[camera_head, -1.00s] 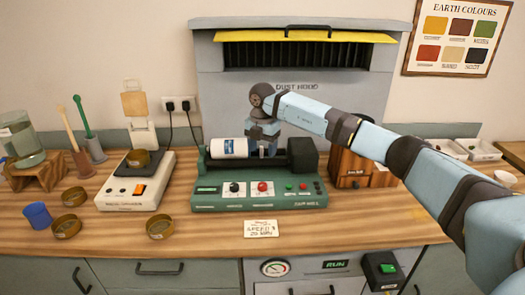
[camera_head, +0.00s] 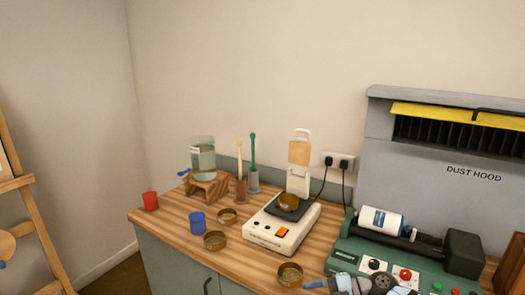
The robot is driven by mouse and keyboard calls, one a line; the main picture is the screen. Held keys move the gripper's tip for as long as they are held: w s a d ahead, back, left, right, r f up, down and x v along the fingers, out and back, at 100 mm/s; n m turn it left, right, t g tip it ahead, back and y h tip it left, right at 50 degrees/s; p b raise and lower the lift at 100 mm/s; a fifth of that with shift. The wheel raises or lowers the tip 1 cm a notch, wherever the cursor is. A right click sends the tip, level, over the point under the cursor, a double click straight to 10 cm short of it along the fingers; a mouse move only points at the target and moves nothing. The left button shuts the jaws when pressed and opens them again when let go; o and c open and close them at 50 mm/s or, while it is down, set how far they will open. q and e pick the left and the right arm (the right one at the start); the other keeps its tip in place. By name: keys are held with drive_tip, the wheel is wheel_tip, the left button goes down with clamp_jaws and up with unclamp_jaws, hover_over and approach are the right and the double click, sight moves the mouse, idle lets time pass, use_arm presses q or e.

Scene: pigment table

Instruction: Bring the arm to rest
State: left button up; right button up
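My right arm shows only at the bottom edge of the head view, in front of the green jar mill (camera_head: 345,257). Its gripper (camera_head: 322,285) is partly cut off by the frame edge, close to a brass pan (camera_head: 290,274) on the bench. Whether its fingers are open or shut is not clear, and I see nothing held in it. My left arm and gripper are out of view. A white jar with a blue label (camera_head: 380,220) lies on its side on the mill's rollers, apart from my gripper.
A white scale (camera_head: 282,228) carries a brass pan (camera_head: 289,202). Further left on the wooden bench (camera_head: 175,220) are more brass pans, a blue cup (camera_head: 197,222), a red cup (camera_head: 150,200), two brushes in holders and a glass jar (camera_head: 202,160) on a stand. The dust hood (camera_head: 450,180) stands behind the mill.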

drive_tip(key=s+a+r+m+t+y+p, duration=0.1)
drive_tip(key=s+a+m+t+y, duration=0.2)
drive_tip(key=s+m+t, duration=0.15)
drive_tip(key=s+d+f+m+t+h+p, duration=0.2)
drive_tip(key=s+d+f+m+h, duration=0.3)
drive_tip(key=s+m, duration=0.5)
drive_tip(key=s+d+f+m+t+h+p, duration=0.2)
drive_tip(key=s+d+f+m+h, duration=0.3)
drive_tip(key=s+f+m+h, duration=0.4)
drive_tip(key=s+m+t, duration=0.1)
drive_tip(key=s, duration=0.1)
drive_tip(key=shift+s+h, duration=0.3)
drive_tip(key=shift+s, duration=0.05)
drive_tip(key=shift+d+t, duration=0.1)
drive_tip(key=shift+t, duration=0.15)
